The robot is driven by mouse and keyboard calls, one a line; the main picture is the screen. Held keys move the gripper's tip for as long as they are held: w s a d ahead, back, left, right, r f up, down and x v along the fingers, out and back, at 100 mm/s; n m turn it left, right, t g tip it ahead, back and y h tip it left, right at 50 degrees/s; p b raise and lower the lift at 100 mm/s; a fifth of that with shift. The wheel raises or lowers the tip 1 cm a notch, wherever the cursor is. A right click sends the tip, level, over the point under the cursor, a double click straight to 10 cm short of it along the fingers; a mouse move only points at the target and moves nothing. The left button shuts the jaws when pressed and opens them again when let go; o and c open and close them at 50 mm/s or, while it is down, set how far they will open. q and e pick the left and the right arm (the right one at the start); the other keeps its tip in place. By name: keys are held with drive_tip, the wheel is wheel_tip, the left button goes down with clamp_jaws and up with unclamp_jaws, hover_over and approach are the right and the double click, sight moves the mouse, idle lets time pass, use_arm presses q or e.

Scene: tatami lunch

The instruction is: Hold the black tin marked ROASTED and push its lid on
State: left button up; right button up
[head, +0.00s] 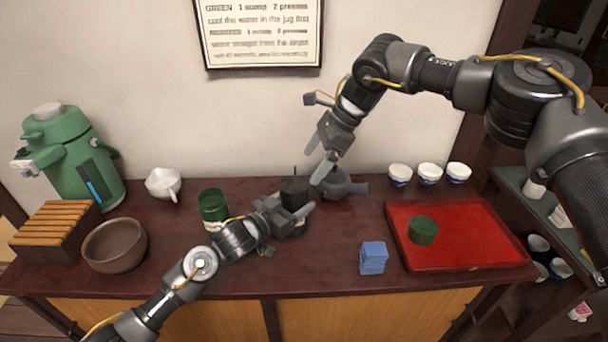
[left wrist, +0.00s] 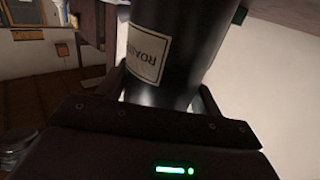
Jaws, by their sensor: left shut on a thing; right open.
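The black tin marked ROASTED (head: 293,187) stands near the middle of the counter in the head view. My left gripper (head: 293,210) is shut around its body from the left. In the left wrist view the tin (left wrist: 178,50) sits between the fingers, with its pale ROASTED label upside down. Its top looks dark, with a thin green thing sticking up above it; I cannot tell whether a lid is on it. My right gripper (head: 317,158) is open and empty, above and right of the tin, apart from it, its fingers pointing down near the dark teapot (head: 343,185).
A green tin (head: 213,206) stands left of the black tin. A red tray (head: 470,225) holds a dark green lid-like piece (head: 423,231). A folded blue cloth (head: 373,257) lies in front. A brown bowl (head: 115,244), green air pot (head: 68,155) and white cups (head: 429,173) stand around.

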drive_tip(key=shift+v, duration=1.15)
use_arm(q)
drive_tip(key=o, duration=1.4)
drive_tip(key=shift+o, duration=0.2)
drive_tip(key=v, duration=1)
drive_tip(key=shift+s+a, duration=0.25)
drive_tip(key=shift+s, duration=0.05)
use_arm(e)
drive_tip(key=shift+r, duration=0.1)
